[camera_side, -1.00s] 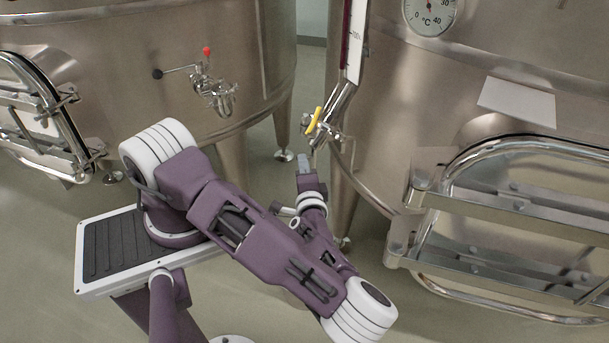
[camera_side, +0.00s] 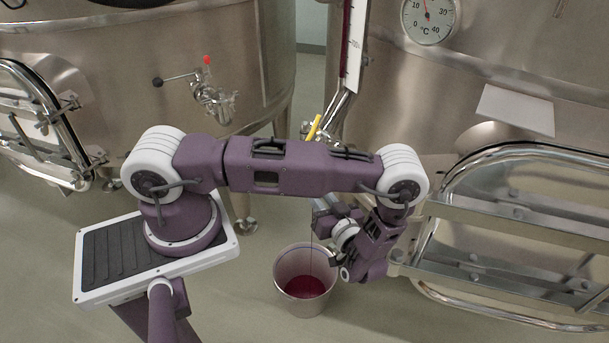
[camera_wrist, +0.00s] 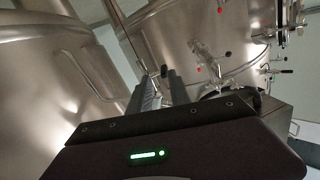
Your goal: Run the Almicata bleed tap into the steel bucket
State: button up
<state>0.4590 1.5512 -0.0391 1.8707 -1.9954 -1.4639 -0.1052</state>
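A tap with a yellow handle (camera_side: 314,127) sits on the right vat, its lower part hidden behind my arm. A thin dark stream (camera_side: 311,235) drops below my arm into the steel bucket (camera_side: 283,281) on the floor. Dark red liquid (camera_side: 304,288) covers the bucket's bottom. My gripper (camera_side: 321,205) is beside the stream, above the bucket.
The left vat (camera_side: 130,75) carries another tap with a red knob (camera_side: 207,60). The right vat (camera_side: 400,110) has a dial thermometer (camera_side: 430,18) and a steel hatch frame (camera_side: 500,230) sticking out. The floor left of the bucket is clear.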

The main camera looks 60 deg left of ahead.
jog(key=a+n, duration=0.1)
jog(key=a, duration=0.1)
jog(key=a+n+g, duration=0.1)
jog(key=a, duration=0.2)
jog(key=a+r, duration=0.1)
jog(key=a, duration=0.1)
jog(key=shift+a+n, duration=0.15)
jog(key=shift+n, duration=0.25)
grip_shut()
